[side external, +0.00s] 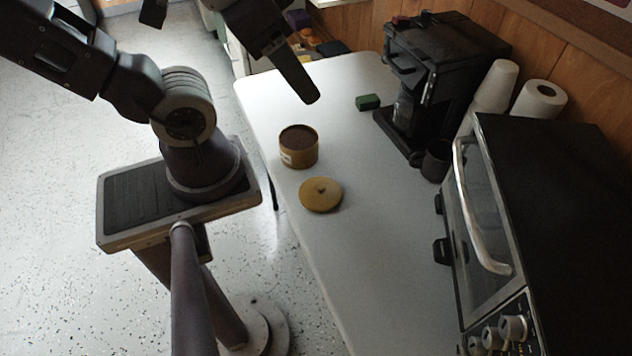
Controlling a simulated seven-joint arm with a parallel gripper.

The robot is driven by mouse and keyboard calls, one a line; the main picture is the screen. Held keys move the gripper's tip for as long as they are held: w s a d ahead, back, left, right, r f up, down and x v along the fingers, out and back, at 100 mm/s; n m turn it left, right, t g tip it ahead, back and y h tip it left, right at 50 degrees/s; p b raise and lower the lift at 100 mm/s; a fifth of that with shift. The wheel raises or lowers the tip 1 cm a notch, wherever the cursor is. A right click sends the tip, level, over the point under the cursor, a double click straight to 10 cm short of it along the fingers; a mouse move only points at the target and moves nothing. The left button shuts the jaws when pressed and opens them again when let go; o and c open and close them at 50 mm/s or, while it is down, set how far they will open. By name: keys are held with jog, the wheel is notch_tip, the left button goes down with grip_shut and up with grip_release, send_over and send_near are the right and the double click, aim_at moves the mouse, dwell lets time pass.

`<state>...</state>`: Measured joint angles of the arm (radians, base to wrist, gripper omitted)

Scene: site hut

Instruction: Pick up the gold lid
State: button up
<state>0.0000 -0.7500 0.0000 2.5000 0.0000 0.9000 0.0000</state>
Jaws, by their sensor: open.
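The gold lid (320,195) is a round disc with a small dark knob at its middle. It lies flat on the white table near the table's left edge. A gold canister (299,147), open at the top and filled with dark brown contents, stands just behind the lid. My gripper (300,85) is up above the table, beyond the canister and away from the lid. One long dark finger shows clearly; the rest of the gripper is partly cut off by the top of the picture. I see nothing held in it.
A black coffee maker (440,60) stands at the back right, with a dark mug (436,160) beside it. A green block (368,102) lies near it. White cups (496,85), a paper roll (540,98) and a toaster oven (560,220) line the right. The table's middle (370,250) is clear.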

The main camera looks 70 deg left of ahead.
jog(key=m+g, duration=0.6)
jog(key=m, duration=1.7)
send_over(321, 186)
jog(key=f, duration=2)
jog(key=d+f, duration=0.1)
jog(key=f, duration=1)
jog(key=shift+w, duration=0.15)
jog(key=f, duration=0.4)
jog(key=a+f, duration=0.1)
jog(key=shift+s+f, duration=0.2)
jog(key=shift+f, duration=0.2)
jog(key=shift+n, duration=0.3)
grip_shut()
